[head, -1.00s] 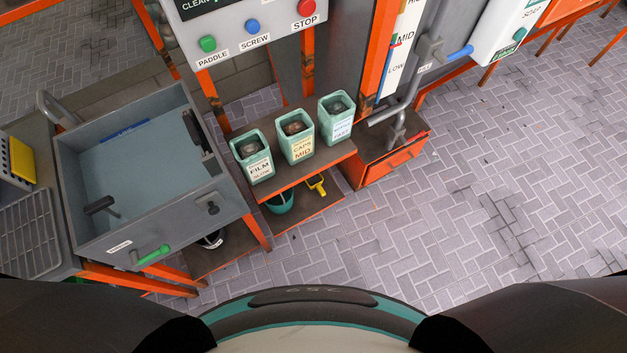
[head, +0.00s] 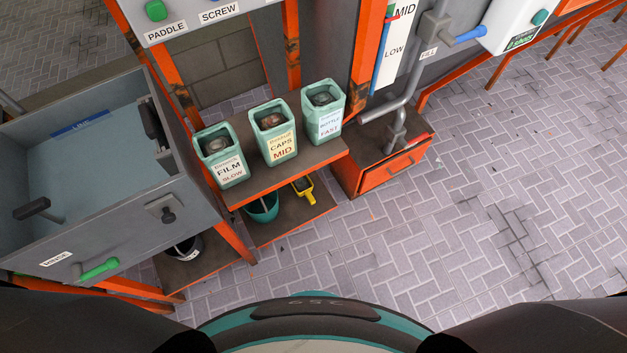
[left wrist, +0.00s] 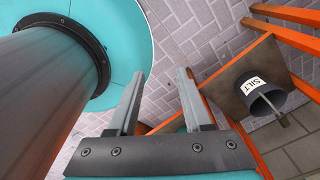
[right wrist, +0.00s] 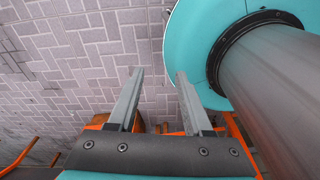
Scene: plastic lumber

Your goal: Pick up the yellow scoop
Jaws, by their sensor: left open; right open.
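The yellow scoop (head: 304,188) lies on the low shelf under the bins, at the right of a teal bucket (head: 262,207). The upper shelf partly overhangs that spot. My left gripper (left wrist: 160,80) is open and empty in the left wrist view, with the floor and orange frame beyond it. My right gripper (right wrist: 158,78) is open and empty over the brick floor in the right wrist view. Neither gripper shows in the head view, and the scoop shows in neither wrist view.
Bins labelled film (head: 221,157), caps (head: 273,132) and bottle (head: 323,112) stand on the upper shelf (head: 285,172). A grey tank (head: 100,190) is at left. An orange box (head: 395,168) with pipes stands right of the shelves. A dark bucket labelled silt (left wrist: 265,95) shows. Floor at right is clear.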

